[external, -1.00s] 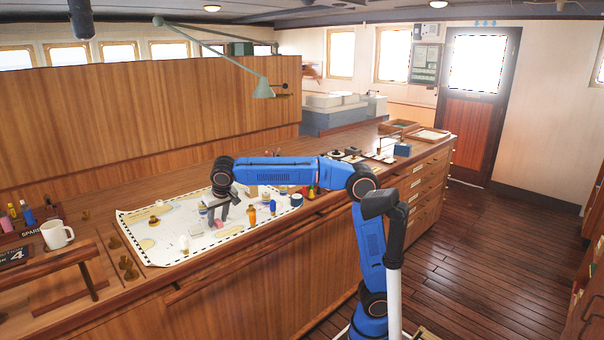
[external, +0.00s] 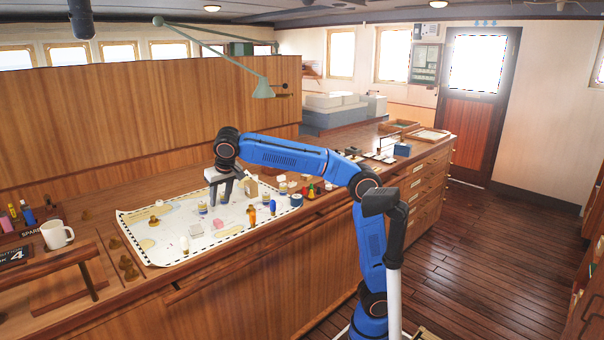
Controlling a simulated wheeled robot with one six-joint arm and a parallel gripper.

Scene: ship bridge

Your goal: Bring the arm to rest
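My blue arm (external: 285,155) reaches left over the wooden chart counter. My gripper (external: 219,203) points down above the white chart (external: 165,240), its two grey fingers apart with nothing visible between them. A small jar (external: 203,209) stands just left of the fingertips in the picture. A pink block (external: 219,224) lies on the chart below them. The exact height of the fingertips over the chart is hard to tell.
Several small items stand on the chart, including an orange bottle (external: 252,215), a blue-topped one (external: 273,207) and a white bulb (external: 184,245). A white mug (external: 57,234) stands at left. A green lamp (external: 262,88) hangs above.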

